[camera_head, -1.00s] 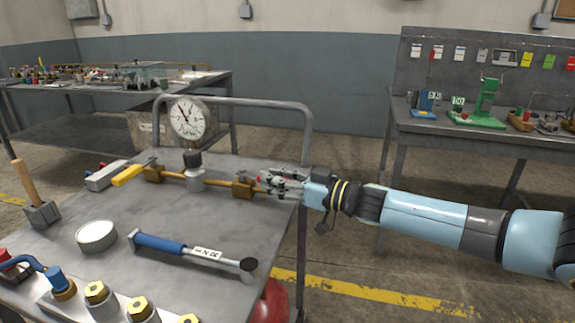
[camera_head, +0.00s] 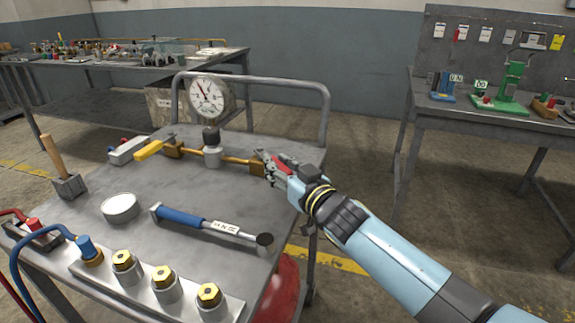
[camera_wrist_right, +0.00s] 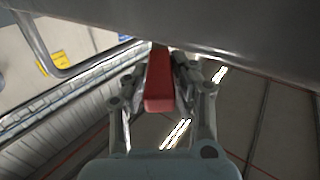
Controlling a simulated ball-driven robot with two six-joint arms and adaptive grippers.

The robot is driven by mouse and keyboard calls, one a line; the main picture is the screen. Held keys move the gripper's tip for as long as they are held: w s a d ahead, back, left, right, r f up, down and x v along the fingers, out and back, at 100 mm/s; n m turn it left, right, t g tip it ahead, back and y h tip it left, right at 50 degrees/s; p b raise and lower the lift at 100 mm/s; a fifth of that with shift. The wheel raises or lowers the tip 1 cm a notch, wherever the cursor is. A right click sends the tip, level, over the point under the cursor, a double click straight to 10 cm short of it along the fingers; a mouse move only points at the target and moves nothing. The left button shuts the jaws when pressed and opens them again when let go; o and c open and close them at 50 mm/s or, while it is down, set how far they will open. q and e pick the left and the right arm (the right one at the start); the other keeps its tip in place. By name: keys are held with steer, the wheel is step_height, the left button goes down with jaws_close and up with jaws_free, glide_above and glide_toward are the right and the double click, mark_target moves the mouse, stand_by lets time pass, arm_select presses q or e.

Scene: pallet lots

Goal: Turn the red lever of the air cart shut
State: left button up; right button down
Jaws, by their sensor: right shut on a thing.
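The air cart (camera_head: 200,190) has a brass pipe line (camera_head: 236,159) with a yellow lever (camera_head: 149,150) on its left valve and a brass valve block (camera_head: 257,167) at its right end. The red lever (camera_head: 285,161) is at this right valve, partly hidden by my fingers. My right gripper (camera_head: 271,166) is shut on the red lever, reaching in from the lower right. In the right wrist view the red lever (camera_wrist_right: 159,84) lies between the two fingers (camera_wrist_right: 160,75). My left gripper is not in view.
A pressure gauge (camera_head: 207,95) stands behind the pipe, before the cart's handle rail (camera_head: 268,80). A blue-handled torque wrench (camera_head: 212,225), a round white dish (camera_head: 120,208) and several brass-topped fittings (camera_head: 165,283) occupy the cart's front. A bench (camera_head: 446,106) stands at right.

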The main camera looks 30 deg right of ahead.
steer(key=c, duration=1.1)
jaws_free()
steer(key=s, duration=0.8)
steer(key=s+d, duration=0.1)
steer(key=s, duration=0.3)
steer(key=shift+c, duration=0.5)
